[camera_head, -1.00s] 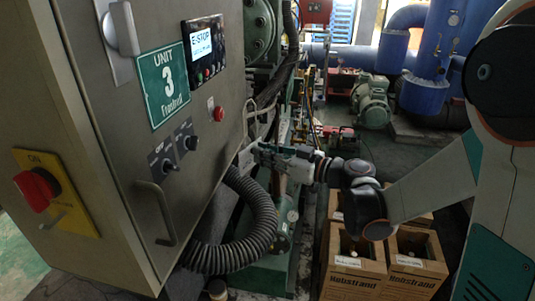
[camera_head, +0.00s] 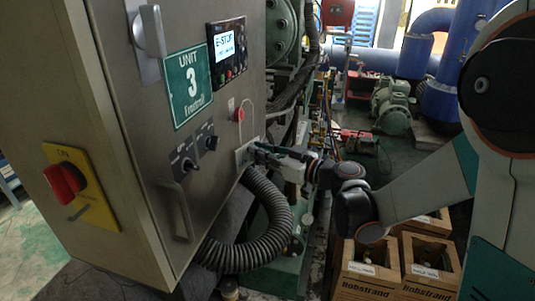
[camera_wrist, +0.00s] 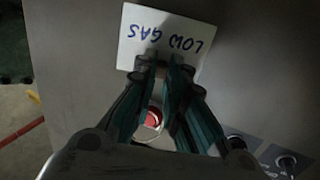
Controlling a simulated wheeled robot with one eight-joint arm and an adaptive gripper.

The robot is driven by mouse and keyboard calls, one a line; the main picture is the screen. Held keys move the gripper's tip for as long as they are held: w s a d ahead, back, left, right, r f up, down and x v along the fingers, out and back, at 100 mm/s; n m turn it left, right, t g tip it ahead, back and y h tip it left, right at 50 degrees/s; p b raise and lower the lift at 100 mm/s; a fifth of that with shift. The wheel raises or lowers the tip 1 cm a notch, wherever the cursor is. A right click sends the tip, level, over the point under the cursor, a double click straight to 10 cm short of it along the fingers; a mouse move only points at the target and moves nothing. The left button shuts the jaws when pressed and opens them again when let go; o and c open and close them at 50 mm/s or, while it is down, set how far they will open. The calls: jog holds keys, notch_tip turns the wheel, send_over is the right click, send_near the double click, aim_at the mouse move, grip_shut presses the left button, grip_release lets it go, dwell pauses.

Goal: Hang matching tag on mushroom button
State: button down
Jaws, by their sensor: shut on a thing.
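A white tag (camera_wrist: 190,27) with handwritten "LOW GAS" shows upside down in the wrist view. My gripper (camera_wrist: 165,64) is shut on its edge. In the head view, the tag (camera_head: 241,157) is close to the cabinet face, at the tip of my gripper (camera_head: 256,150). The red mushroom button (camera_head: 239,114) is on the cabinet door just above the tag. It also shows between my finger linkages in the wrist view (camera_wrist: 152,117). A thin pale cord loop arches up beside the button; I cannot tell whether it is around it.
The cabinet door carries a green "Unit 3" plate (camera_head: 188,86), an E-STOP display (camera_head: 228,47), two black knobs (camera_head: 198,150) and a handle (camera_head: 179,211). A red rotary switch (camera_head: 66,183) is on the cabinet's side. A black corrugated hose (camera_head: 262,243) hangs below my gripper.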

aim_at(245, 151)
jog(key=shift+w+a, duration=0.3)
jog(key=shift+a, duration=0.45)
jog(key=shift+w+a, duration=0.25)
jog(key=shift+a, duration=0.5)
jog(key=shift+a+f, duration=0.15)
jog(key=shift+a, duration=0.1)
jog(key=shift+d+f+b, duration=0.1)
jog(key=shift+f+b, duration=0.85)
jog(key=shift+f, duration=0.15)
jog(key=c, duration=1.9)
grip_release()
